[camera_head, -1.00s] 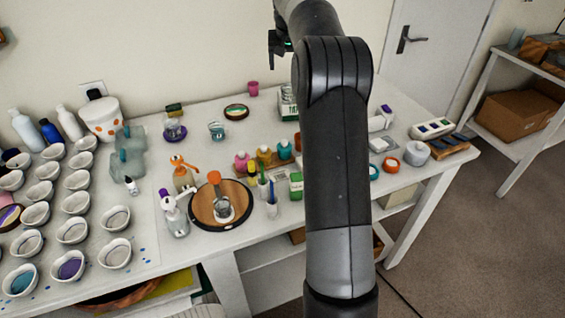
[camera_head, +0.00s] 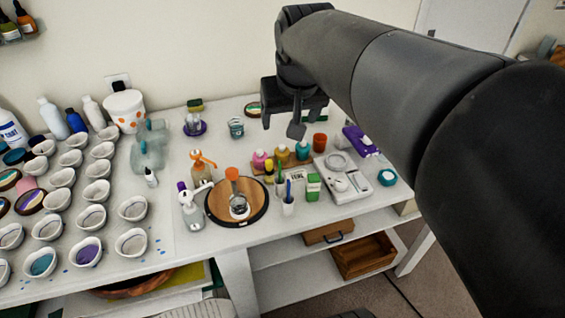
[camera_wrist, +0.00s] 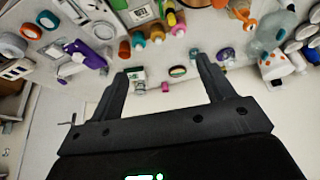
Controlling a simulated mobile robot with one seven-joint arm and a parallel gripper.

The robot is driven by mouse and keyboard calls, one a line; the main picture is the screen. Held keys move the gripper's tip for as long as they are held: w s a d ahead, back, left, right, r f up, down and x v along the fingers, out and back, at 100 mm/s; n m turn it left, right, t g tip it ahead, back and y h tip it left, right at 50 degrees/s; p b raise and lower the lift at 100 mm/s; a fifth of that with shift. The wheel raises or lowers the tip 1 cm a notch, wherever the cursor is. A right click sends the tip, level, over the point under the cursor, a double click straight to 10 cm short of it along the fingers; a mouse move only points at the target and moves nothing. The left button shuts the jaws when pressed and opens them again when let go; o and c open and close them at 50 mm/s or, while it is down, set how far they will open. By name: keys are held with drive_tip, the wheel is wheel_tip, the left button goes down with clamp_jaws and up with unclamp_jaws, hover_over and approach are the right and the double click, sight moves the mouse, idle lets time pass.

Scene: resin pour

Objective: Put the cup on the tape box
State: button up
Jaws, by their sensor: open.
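A small pink cup (camera_wrist: 165,87) stands near the wall edge of the table in the wrist view, between the lines of my fingers but beyond them. A small green and white box (camera_wrist: 136,74), which looks like the tape box, stands next to it, by the left finger. Both are hidden behind my arm and gripper in the head view. My gripper (camera_wrist: 161,68) is open and empty. In the head view my gripper (camera_head: 284,122) hangs above the back of the table, apart from the things below.
A row of small paint bottles (camera_head: 281,155) stands in front of my gripper. A wooden turntable (camera_head: 255,204) holds a clear cup. Many white cups (camera_head: 97,191) fill the left side. A scale (camera_head: 340,178) and a purple-topped thing (camera_head: 358,140) stand right. A green-rimmed disc (camera_wrist: 178,71) lies near the wall.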

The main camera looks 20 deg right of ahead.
drive_tip(key=s+a+f, duration=0.1)
drive_tip(key=s+f, duration=0.3)
drive_tip(key=s, duration=0.2)
drive_tip(key=s+a+f+n, duration=0.1)
drive_tip(key=s+f, duration=0.2)
drive_tip(key=s, duration=0.3)
drive_tip(key=shift+s+a+f+t+y, duration=0.3)
drive_tip(key=shift+a+f, duration=0.05)
drive_tip(key=shift+a, duration=0.05)
